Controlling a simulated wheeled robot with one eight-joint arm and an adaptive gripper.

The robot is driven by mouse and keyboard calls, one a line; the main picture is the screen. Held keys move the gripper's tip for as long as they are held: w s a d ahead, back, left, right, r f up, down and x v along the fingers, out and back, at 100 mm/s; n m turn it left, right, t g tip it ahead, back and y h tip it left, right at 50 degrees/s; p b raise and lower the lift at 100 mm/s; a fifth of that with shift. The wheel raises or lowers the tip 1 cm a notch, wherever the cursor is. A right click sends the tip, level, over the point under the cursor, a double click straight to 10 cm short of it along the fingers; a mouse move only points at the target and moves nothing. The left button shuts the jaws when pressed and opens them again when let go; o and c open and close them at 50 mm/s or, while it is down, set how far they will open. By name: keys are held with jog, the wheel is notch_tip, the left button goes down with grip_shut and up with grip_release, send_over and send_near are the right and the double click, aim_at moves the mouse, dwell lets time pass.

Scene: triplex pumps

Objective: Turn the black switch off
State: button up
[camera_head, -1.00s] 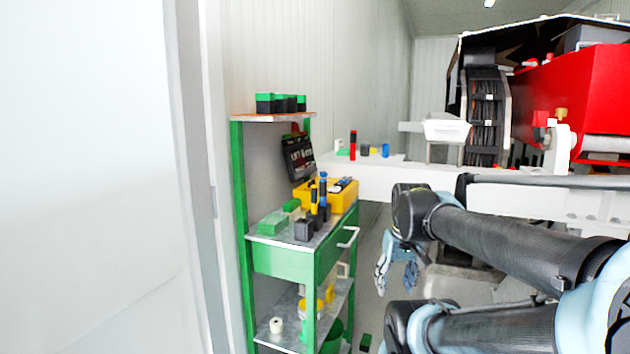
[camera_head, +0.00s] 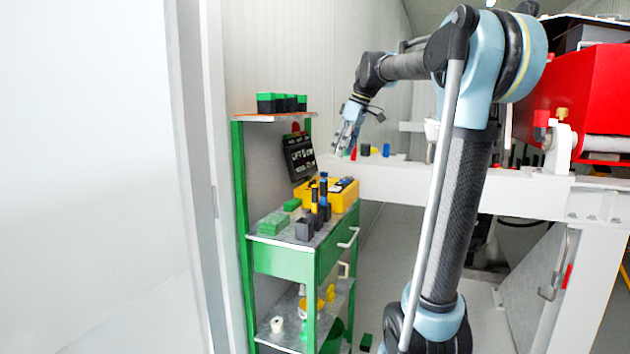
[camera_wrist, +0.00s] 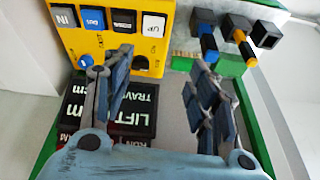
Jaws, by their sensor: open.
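My gripper (camera_head: 344,140) is raised above and behind the box. In the wrist view my gripper (camera_wrist: 162,60) is open and empty, its two fingers spread below the switch row.
A dark display panel (camera_head: 299,157) stands behind the box; it lies below the fingers in the wrist view. Dark holders with coloured handles (camera_wrist: 236,44) stand beside the box. The green cart (camera_head: 285,262) has an upper shelf. A white beam (camera_head: 400,184) runs to the right.

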jog(key=w+a+r+n, duration=0.2)
jog(key=w+a+r, duration=0.1)
jog(key=w, duration=0.2)
send_near(313, 180)
jog(key=x, duration=0.8)
jog(key=shift+f, duration=0.35)
jog(key=shift+y, duration=0.3)
jog(key=c, duration=1)
